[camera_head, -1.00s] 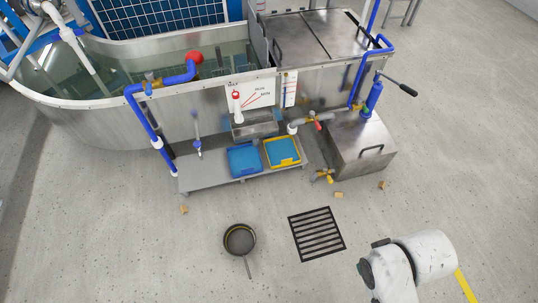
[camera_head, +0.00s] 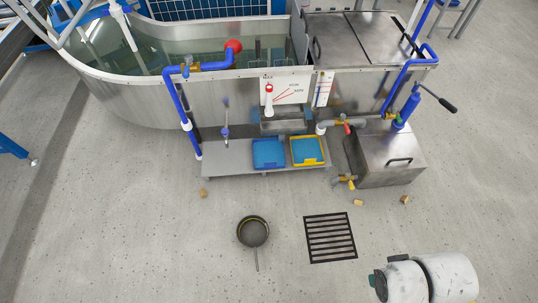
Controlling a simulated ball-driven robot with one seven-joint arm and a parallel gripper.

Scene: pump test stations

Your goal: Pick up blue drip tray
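Two shallow trays lie side by side on a low grey shelf in front of the metal tank. The left one, the blue drip tray (camera_head: 268,154), is blue all over. The right one (camera_head: 307,151) has a yellow rim and a blue inside. Part of my arm shows at the bottom right as white, scuffed links. The gripper's fingers are not in view. Nothing of my arm is near the trays.
A metal box (camera_head: 388,158) with a handle stands right of the trays. A dark pan (camera_head: 253,232), a floor grate (camera_head: 330,238) and small brown blocks (camera_head: 358,202) lie on the otherwise open floor.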

